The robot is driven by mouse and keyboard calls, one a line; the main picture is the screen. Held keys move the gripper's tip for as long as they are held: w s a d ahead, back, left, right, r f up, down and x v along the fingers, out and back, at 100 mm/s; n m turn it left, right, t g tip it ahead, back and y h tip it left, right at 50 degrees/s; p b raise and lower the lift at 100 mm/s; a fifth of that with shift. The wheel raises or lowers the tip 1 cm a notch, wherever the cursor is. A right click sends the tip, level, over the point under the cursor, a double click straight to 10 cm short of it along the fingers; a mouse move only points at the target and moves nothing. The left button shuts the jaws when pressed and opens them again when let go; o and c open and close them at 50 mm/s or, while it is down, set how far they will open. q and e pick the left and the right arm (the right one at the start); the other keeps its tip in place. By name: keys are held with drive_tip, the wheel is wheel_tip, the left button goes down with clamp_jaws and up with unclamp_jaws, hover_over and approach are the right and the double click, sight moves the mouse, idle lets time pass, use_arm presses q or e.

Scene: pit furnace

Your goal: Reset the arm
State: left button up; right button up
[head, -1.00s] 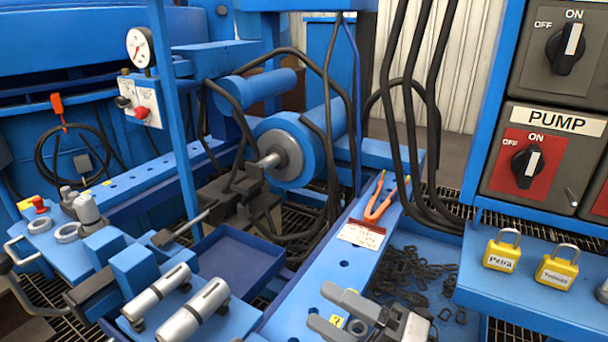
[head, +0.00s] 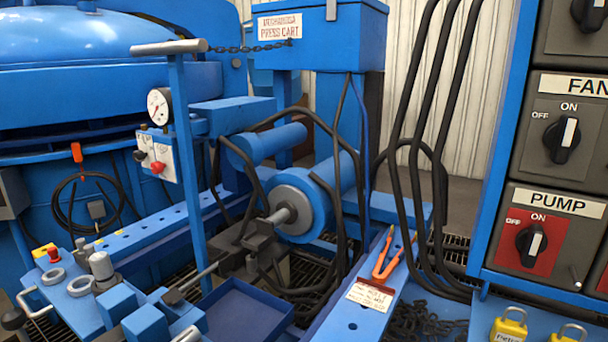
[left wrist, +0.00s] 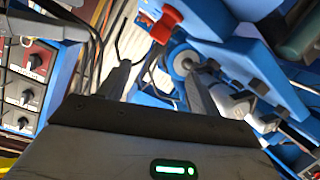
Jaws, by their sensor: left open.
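My left gripper (left wrist: 158,80) shows in the left wrist view, with its two dark fingers spread apart. I see nothing held between them. Behind the fingers are black hoses and blue machinery, out of focus in places. Neither gripper shows in the head view, and my right gripper is in no view.
A blue press cart (head: 330,40) stands at the back. Orange-handled pliers (head: 385,258) and a tag (head: 370,295) lie on the blue rail. A switch panel (head: 553,180) is at right, with yellow padlocks (head: 508,328) below. An empty-looking blue tray (head: 240,310) is at bottom centre.

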use_arm(q)
drive_tip(key=s+a+r+g+y+p, duration=0.2)
drive_tip(key=a+r+y+p, duration=0.2)
drive_tip(key=p, duration=1.5)
wheel_tip(320, 180, up, 4)
drive_tip(key=shift+s+a+f+m+g, duration=0.15)
drive_tip(key=shift+s+a+m+g, duration=0.2)
drive_tip(key=shift+a, duration=0.4)
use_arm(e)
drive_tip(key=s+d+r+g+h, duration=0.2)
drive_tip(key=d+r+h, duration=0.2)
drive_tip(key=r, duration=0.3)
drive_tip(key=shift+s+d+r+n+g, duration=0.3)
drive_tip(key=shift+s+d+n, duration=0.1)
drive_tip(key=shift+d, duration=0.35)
